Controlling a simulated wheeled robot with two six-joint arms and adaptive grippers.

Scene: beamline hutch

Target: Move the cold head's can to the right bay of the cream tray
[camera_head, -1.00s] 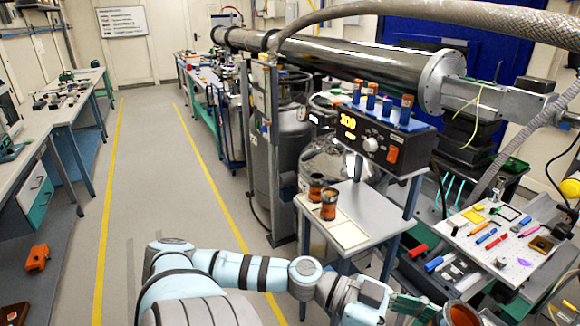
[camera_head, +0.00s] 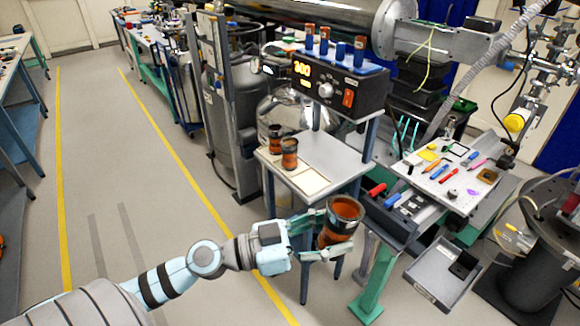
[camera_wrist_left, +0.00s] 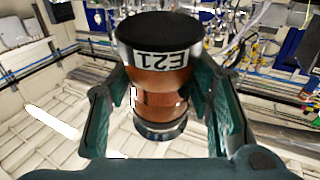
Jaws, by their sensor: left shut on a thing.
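My left gripper (camera_head: 326,236) is shut on a copper-brown can (camera_head: 345,212) with a dark rim, held in the air in front of the small grey table. In the left wrist view the can (camera_wrist_left: 160,85) sits between both fingers, with a black end and a white label that seems to read E21. The cream tray (camera_head: 311,182) lies on the table's near left part, beyond and left of the gripper. Two smaller copper-and-black cans, one at the back (camera_head: 275,138) and one nearer (camera_head: 289,153), stand at its far side. The tray's near part looks bare. My right gripper is not in view.
A controller box (camera_head: 340,85) with a lit display stands above the table, with several small cylinders on top. A pegboard of tools (camera_head: 450,170) and a grey open bin (camera_head: 443,275) are to the right. The floor (camera_head: 150,200) at left is clear.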

